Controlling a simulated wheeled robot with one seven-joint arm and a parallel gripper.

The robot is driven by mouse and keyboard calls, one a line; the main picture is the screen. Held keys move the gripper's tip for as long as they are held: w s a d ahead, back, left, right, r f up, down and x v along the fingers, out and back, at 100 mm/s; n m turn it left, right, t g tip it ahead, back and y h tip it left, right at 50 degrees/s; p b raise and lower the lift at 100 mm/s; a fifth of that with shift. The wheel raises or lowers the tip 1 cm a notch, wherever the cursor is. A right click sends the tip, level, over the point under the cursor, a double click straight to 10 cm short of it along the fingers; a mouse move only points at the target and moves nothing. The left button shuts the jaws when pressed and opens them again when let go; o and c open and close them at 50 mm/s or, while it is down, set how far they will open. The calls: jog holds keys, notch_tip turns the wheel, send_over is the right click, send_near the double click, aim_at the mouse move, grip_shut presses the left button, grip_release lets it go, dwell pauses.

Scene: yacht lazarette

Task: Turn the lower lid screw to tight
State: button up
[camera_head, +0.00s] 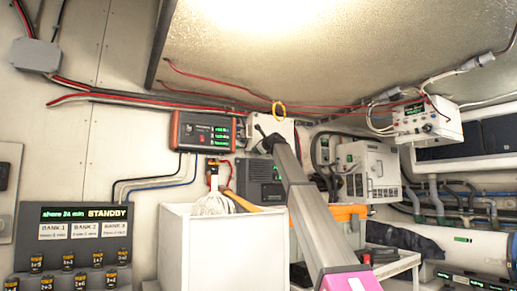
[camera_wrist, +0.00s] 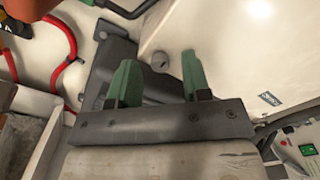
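In the wrist view, a small round grey screw (camera_wrist: 160,62) sits near the corner of a pale lid (camera_wrist: 215,30). I cannot tell from this view whether it is the lower one. My gripper (camera_wrist: 159,57) has two green fingers standing apart, one on each side of the screw in the picture. Nothing is held between them, and contact with the screw is not clear. In the head view, my arm reaches up to a small white box (camera_head: 286,130) on the wall. The fingers and the screw cannot be made out there.
A display unit (camera_head: 203,132) is left of the box, with red cables above. A vented white unit (camera_head: 372,172) is right of my arm. Red hose (camera_wrist: 68,60) runs left in the wrist view.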

jog(key=v, duration=1)
jog(key=shift+s+d, duration=0.3)
